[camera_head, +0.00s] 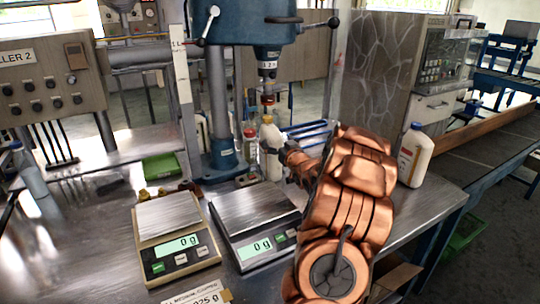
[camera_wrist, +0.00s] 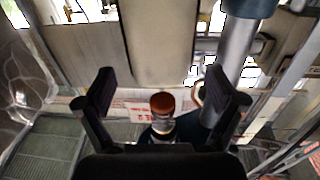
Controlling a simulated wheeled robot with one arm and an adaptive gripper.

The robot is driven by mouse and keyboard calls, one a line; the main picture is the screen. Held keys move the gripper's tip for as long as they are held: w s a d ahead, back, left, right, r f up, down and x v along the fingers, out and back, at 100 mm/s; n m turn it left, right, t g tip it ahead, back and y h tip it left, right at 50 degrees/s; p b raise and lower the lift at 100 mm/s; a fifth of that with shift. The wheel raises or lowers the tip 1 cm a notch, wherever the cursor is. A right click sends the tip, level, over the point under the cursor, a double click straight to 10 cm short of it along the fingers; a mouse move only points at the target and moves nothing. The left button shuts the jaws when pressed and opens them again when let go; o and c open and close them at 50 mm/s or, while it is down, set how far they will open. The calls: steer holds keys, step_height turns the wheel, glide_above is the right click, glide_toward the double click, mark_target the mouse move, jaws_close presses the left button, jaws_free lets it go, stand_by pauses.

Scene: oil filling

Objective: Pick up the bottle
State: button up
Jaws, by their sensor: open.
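A pale bottle (camera_head: 270,143) with a light cap stands on the metal workbench beside the blue drill press. My gripper (camera_head: 282,151) is at its right side in the head view, partly overlapping it. In the wrist view my gripper (camera_wrist: 162,92) is open, with its two dark fingers spread.
A smaller red-capped bottle (camera_head: 250,139) stands close on the left, by the drill press (camera_head: 222,120). Two scales (camera_head: 177,243) (camera_head: 256,222) reading 0 g sit in front. Another white bottle (camera_head: 415,156) stands at the right. A green box (camera_head: 162,167) lies at the left.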

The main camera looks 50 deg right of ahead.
mark_target(272, 134)
steer(key=shift+r+p+x, duration=0.2)
steer(key=shift+p+x, duration=0.2)
steer(key=shift+x, duration=0.9)
steer(key=shift+r+p+x, duration=0.2)
steer(key=shift+p+x, duration=0.15)
steer(key=shift+x, duration=1)
steer(key=shift+w+f, duration=0.1)
steer(key=shift+w, duration=0.2)
steer(key=shift+d, duration=0.1)
jaws_close()
